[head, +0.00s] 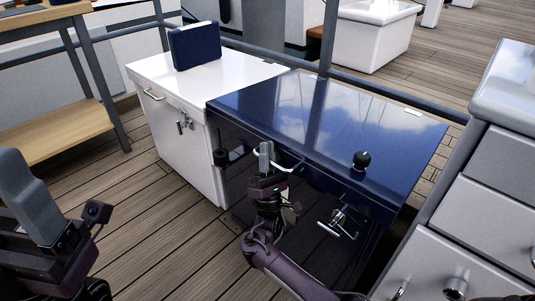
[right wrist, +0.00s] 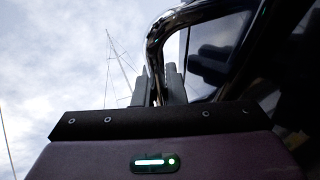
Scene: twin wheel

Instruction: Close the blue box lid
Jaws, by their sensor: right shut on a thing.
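The large dark blue box (head: 290,190) stands in the middle of the head view. Its glossy blue lid (head: 320,115) lies over the top and looks nearly flat; I cannot tell whether a small gap is left. A curved chrome handle (head: 287,168) is at its front edge. My right gripper (head: 265,155) is shut on this handle. In the right wrist view, the grey fingers of the right gripper (right wrist: 170,85) stand at the shiny curved bar of the handle (right wrist: 155,45). My left gripper (head: 22,175) is at the lower left, away from the box; its finger gap is unclear.
A white cabinet (head: 170,100) adjoins the box on the left, with a small dark blue case (head: 195,45) on top. Black knobs (head: 361,160) and a metal latch (head: 338,222) are on the box. White drawers (head: 490,210) stand close at right. Wooden deck (head: 150,220) is clear at left.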

